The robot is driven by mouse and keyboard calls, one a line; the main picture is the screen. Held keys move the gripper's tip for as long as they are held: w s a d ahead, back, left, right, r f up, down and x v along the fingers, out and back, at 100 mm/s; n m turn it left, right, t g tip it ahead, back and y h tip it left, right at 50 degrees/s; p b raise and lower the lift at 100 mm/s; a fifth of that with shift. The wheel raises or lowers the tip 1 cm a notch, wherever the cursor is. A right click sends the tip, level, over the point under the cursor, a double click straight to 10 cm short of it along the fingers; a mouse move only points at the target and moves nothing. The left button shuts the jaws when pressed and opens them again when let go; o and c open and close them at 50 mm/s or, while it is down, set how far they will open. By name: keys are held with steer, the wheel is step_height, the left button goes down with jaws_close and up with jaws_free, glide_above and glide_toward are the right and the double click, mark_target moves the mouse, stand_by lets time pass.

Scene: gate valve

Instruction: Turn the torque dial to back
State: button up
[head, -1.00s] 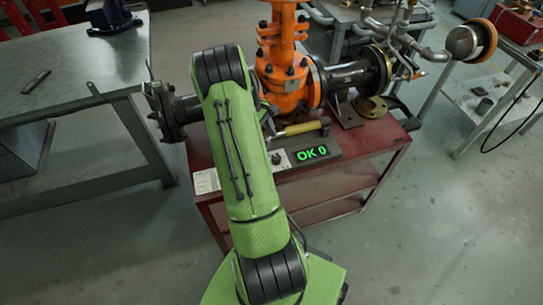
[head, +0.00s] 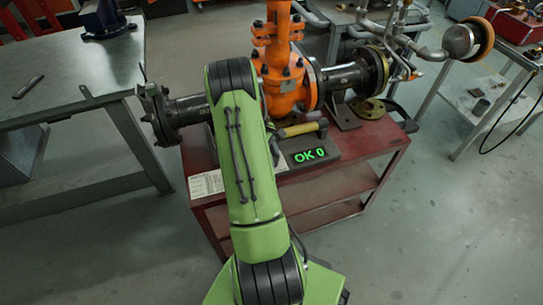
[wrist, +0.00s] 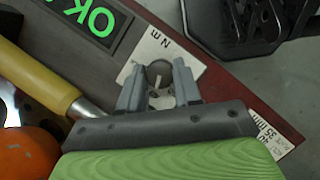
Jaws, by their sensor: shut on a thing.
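The torque dial (wrist: 160,70) is a small dark round knob with a pale pointer mark on a light plate (wrist: 183,50) bearing dark letters. In the wrist view my gripper (wrist: 158,74) has one grey finger on each side of the knob and is shut on it. The plate adjoins a dark box with a green display, which reads "OK 0" in the head view (head: 308,155). In the head view my green arm hides the gripper and the knob.
A yellow-handled tool (head: 298,130) lies behind the display on the red cart (head: 345,165). The orange gate valve (head: 283,80) and its dark flanged pipe (head: 347,76) stand behind it. A paper label (head: 206,184) is on the cart's left front. A grey workbench (head: 75,85) is at left.

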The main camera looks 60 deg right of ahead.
steer(key=shift+c, duration=0.5)
steer(key=shift+m, duration=0.4)
steer(key=m+y+p, duration=0.1)
steer(key=m, duration=0.1)
steer(key=shift+d+m, duration=0.15)
steer(key=shift+m, duration=0.25)
steer(key=m+y, duration=0.1)
steer(key=m, duration=0.1)
steer(key=m+t+y, duration=0.1)
steer(key=m, duration=0.2)
steer(key=shift+s+d+m+t, duration=0.1)
steer(key=shift+d+m+t, duration=0.05)
steer(key=shift+m+t, duration=0.15)
steer(key=m+t+y, duration=0.1)
steer(key=m, duration=0.3)
steer(key=shift+s+p, duration=0.1)
steer(key=shift+p, duration=0.3)
steer(key=m+t+p, duration=0.1)
steer(key=m+t, duration=0.1)
steer(key=m, duration=0.2)
steer(key=shift+s+m, duration=0.1)
steer(key=shift+m, duration=0.2)
steer(key=o, duration=1)
